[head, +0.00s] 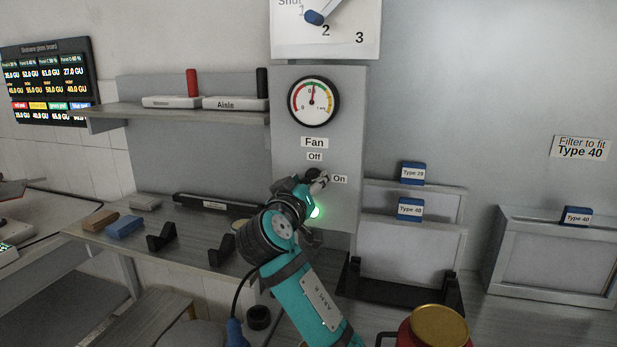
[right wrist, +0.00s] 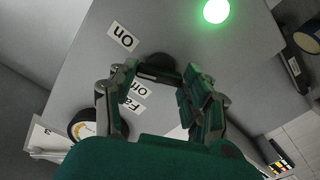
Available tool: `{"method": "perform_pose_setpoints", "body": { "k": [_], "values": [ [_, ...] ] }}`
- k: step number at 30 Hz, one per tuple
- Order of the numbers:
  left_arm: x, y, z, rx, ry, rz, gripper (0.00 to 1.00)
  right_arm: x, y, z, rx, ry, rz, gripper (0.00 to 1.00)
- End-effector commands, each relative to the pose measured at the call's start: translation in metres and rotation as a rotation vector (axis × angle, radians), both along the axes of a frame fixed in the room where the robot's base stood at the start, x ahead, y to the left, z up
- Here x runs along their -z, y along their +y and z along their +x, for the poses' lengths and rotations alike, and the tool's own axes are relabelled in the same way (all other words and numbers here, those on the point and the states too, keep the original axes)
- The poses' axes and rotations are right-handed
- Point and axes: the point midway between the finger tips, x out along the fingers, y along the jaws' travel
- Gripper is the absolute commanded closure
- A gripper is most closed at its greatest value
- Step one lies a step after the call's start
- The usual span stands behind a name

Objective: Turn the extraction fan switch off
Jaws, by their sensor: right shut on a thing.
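The fan switch (right wrist: 158,66) is a dark knob on the grey panel, between the labels "On" (right wrist: 123,37) and "Off" in the right wrist view. My right gripper (head: 316,183) is at the switch in the head view, just left of the "On" label (head: 340,179) and below the "Off" label (head: 315,156). In the right wrist view my right gripper (right wrist: 160,80) has its fingers on both sides of the knob, shut on it. The fingers hide much of the knob in the head view. A green lamp (head: 315,212) glows below the switch. My left gripper is not in view.
A round gauge (head: 313,101) is above the "Fan" label, its needle pointing nearly straight up. A shelf (head: 190,117) runs to the left. Filters (head: 410,250) stand on the bench to the right. A red can with a gold lid (head: 439,325) is at the front.

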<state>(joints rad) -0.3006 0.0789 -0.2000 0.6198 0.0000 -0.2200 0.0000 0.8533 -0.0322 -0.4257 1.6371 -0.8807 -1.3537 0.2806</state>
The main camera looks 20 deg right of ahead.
Motion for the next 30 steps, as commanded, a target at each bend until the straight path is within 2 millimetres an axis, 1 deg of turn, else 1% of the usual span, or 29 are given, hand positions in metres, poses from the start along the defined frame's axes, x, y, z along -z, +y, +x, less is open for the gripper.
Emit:
{"method": "perform_pose_setpoints", "body": {
  "k": [1, 11, 30],
  "values": [
    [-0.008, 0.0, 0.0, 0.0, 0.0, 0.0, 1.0, -0.004, 0.0, 0.0, 0.0, 0.025, -0.037, 0.83],
    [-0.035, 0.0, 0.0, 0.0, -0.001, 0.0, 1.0, -0.005, 0.0, 0.0, -0.001, 0.201, -0.298, 0.83],
    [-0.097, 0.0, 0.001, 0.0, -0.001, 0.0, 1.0, -0.005, 0.0, 0.0, -0.001, 0.522, -0.775, 0.83]
  ]
}}
